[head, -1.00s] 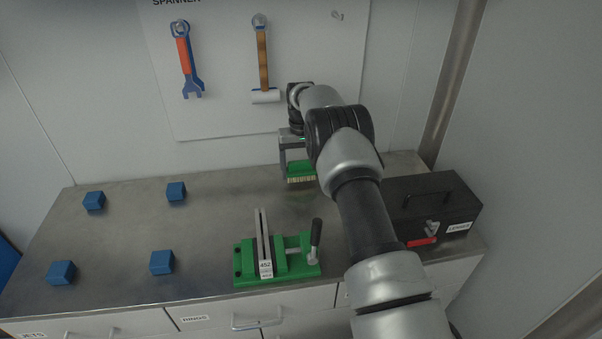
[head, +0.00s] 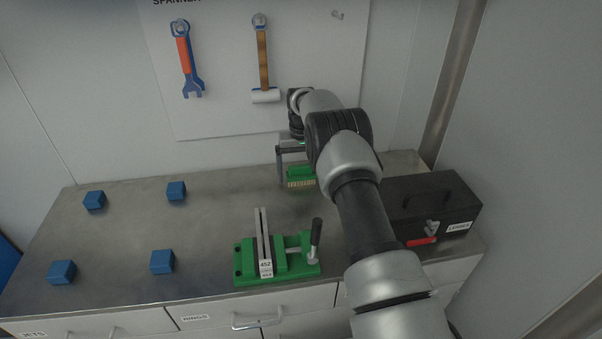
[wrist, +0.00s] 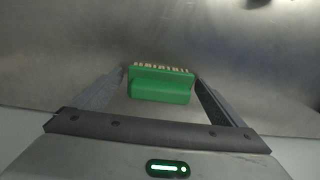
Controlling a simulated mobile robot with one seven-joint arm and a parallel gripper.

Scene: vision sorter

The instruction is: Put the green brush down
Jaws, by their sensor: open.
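The green brush (head: 301,173) with pale bristles is at the back of the metal workbench (head: 225,215), left of my arm. Its bristles point down toward the bench top; I cannot tell for sure whether they touch it. My gripper (head: 286,180) is above and around the brush, partly hidden by my arm. In the wrist view the brush (wrist: 161,85) lies between the two fingers of my gripper (wrist: 160,80), which stand apart with a gap on at least the right side.
A green vise (head: 277,262) stands at the bench's front. Several blue blocks (head: 162,262) sit on the left. A black toolbox (head: 430,205) is at the right. A spanner (head: 186,60) and a hammer (head: 263,60) hang on the back board. The bench between blocks and brush is clear.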

